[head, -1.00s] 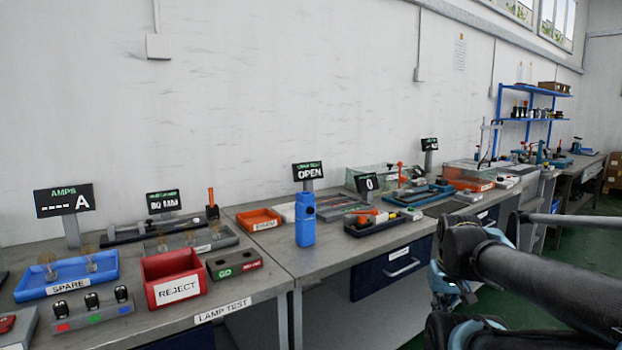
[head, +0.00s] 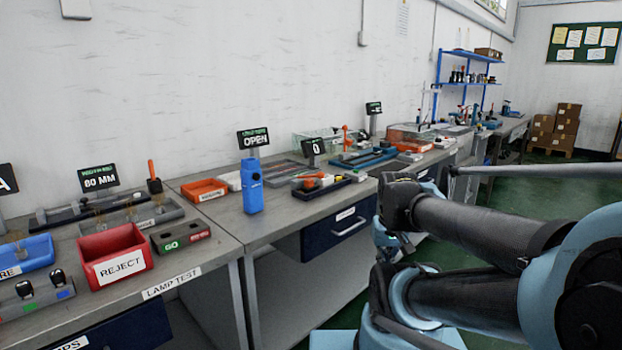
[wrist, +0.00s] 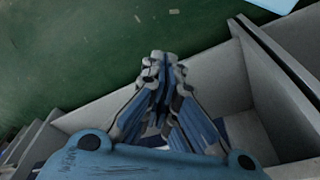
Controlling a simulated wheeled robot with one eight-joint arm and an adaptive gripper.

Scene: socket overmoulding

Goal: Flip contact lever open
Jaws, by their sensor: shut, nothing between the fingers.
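I cannot tell for sure which part is the contact lever. Orange upright handles show in the head view: one (head: 345,138) by a blue tray on the far bench, another (head: 153,170) by the 80 MM display. An orange piece (head: 310,182) lies in a dark tray near the display reading 0. A blue upright device (head: 251,188) stands before the display reading OPEN (head: 253,138). My gripper (wrist: 163,62) is shut and empty in the wrist view, over green floor beside grey bench panels, away from the bench-top things.
A red REJECT bin (head: 118,268), a GO block (head: 180,238) and an orange tray (head: 204,190) stand on the near bench. A drawer (head: 340,225) is shut under the bench. Blue shelves (head: 468,70) and cardboard boxes (head: 556,130) are at the back right. Green floor runs along the bench front.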

